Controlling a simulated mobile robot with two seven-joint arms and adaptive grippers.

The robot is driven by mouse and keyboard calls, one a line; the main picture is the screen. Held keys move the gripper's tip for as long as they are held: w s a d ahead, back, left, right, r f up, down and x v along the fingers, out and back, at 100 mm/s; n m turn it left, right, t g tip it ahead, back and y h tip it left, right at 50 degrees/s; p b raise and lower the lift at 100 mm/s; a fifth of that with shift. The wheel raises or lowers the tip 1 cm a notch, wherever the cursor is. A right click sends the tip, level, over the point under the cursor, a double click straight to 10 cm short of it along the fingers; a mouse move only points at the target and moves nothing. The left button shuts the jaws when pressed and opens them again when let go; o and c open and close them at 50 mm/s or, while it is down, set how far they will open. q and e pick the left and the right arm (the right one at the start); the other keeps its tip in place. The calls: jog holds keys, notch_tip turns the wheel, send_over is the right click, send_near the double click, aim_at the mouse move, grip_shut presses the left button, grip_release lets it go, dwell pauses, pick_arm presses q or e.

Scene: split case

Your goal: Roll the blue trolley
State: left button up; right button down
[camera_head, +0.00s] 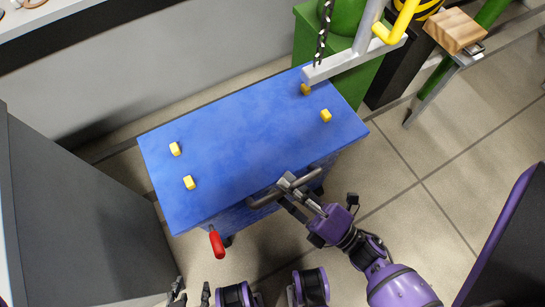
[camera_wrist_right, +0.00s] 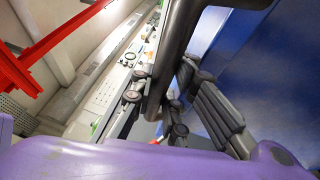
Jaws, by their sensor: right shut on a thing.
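The blue trolley (camera_head: 245,140) stands in the middle of the head view, with a flat blue top and several small yellow blocks near its corners. A grey bar handle (camera_head: 265,198) runs along its front side. My right gripper (camera_head: 291,184) is shut on this handle, near its middle. In the right wrist view the dark handle bar (camera_wrist_right: 172,50) passes between the fingers, with the blue trolley side (camera_wrist_right: 265,60) to the right. My left gripper (camera_head: 191,294) is at the bottom edge of the head view, partly cut off. Its fingers look apart and empty, clear of the trolley.
A red handle (camera_head: 216,242) sticks out at the trolley's front left corner. A grey cabinet (camera_head: 75,215) stands close on the left. A green cabinet (camera_head: 318,45) and a grey metal arm (camera_head: 350,62) are at the back right. Tiled floor (camera_head: 430,170) is open to the right.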

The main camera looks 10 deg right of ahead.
jog(key=s, duration=0.1)
jog(key=s+d, duration=0.1)
jog(key=s, duration=0.1)
jog(key=shift+s, duration=0.2)
jog(key=shift+s+d, duration=0.1)
jog(key=shift+s, duration=0.15)
jog(key=c, duration=2.1)
grip_release()
jog(key=o, duration=0.4)
jog(key=shift+s+d, duration=0.1)
jog(key=shift+s, duration=0.05)
jog(key=v, duration=1.2)
